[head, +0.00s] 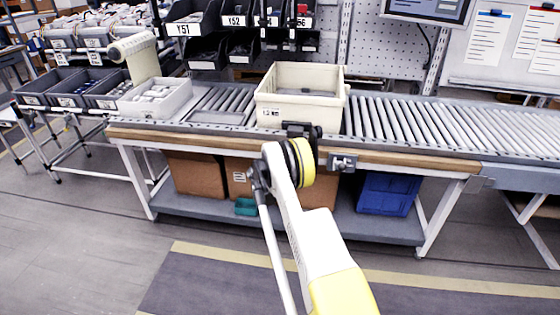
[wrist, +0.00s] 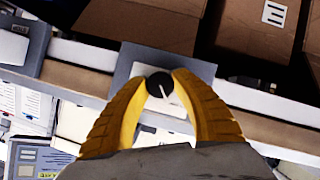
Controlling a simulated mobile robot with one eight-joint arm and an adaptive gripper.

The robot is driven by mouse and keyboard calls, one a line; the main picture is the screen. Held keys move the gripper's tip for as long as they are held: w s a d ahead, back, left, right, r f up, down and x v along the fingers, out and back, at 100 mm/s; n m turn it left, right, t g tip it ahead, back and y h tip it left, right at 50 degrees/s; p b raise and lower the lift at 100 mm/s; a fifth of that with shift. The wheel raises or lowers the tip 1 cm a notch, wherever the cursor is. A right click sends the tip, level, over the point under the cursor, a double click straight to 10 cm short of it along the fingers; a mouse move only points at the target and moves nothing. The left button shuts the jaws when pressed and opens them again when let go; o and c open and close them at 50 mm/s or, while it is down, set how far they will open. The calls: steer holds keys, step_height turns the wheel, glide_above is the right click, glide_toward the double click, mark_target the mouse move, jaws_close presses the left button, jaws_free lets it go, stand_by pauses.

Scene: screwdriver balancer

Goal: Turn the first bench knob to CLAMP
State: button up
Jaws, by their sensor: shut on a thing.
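The bench knob (wrist: 158,83) is a small dark round knob with a pale pointer line. In the wrist view it sits on a grey and white plate (wrist: 204,72) on the bench's front edge. The line slants toward the lower right of that view; no CLAMP lettering is readable. My gripper (wrist: 165,79) has its two yellow ribbed fingers on either side of the knob, shut on it. In the head view my arm hides the fingertips and the knob, at the bench's front rail below the beige bin (head: 281,112).
The roller conveyor (head: 430,118) runs along the bench top. Cardboard boxes (head: 195,174) and a blue crate (head: 386,194) stand on the lower shelf. The floor in front is clear.

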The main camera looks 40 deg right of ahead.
steer(key=shift+n+g+h, duration=0.3)
steer(key=shift+n+h, duration=0.1)
steer(key=shift+n, duration=0.1)
stand_by(0.3)
steer(key=o, duration=1.2)
steer(key=shift+a, duration=0.1)
steer(key=v, duration=1.2)
